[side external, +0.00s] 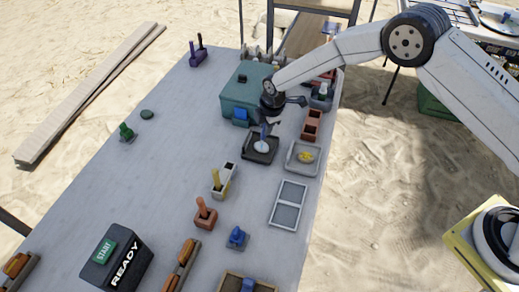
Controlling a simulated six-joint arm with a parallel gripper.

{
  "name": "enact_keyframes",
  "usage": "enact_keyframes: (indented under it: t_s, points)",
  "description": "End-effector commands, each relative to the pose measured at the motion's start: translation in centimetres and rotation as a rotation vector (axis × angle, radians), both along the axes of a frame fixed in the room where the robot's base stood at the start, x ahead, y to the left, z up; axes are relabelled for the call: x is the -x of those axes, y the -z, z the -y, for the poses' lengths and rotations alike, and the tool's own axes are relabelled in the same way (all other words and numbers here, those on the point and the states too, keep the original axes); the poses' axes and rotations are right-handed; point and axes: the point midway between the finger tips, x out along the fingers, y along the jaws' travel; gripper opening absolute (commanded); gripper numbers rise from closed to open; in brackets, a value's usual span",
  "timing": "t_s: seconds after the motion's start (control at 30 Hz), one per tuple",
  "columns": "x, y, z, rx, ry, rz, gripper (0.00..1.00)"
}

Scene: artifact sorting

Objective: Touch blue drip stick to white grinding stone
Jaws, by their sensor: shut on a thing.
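My gripper (268,122) is above the middle right of the table, pointing down and shut on a slim blue stick (263,131). The white grinding stone (262,147) is a small pale round thing in a dark square tray (249,157). The stick's lower end is right at the stone in this view. I cannot tell whether the two touch or a small gap is left. The gripper's jaws hide the upper part of the stick.
A teal box (238,88) stands just behind the dark tray. A pale tray with a yellow piece (305,156) is to its right, and a brown two-part holder (311,125) is behind that. A holder with a yellow stick (216,180) stands in front. The table's left middle is mostly clear.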

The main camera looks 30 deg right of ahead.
Motion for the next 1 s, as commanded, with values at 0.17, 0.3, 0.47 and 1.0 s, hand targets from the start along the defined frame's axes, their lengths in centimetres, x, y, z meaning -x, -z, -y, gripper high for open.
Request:
enact_keyframes:
  t_s: [0.17,0.3,0.47,1.0]
  points:
    - [-0.02,0.13,-0.01,0.0,0.0,0.0,0.0]
    - [-0.02,0.22,0.0,0.0,0.0,0.001,0.0]
    - [-0.02,0.33,-0.01,0.0,0.0,0.001,0.0]
    - [-0.01,0.72,-0.01,0.0,0.0,0.0,0.0]
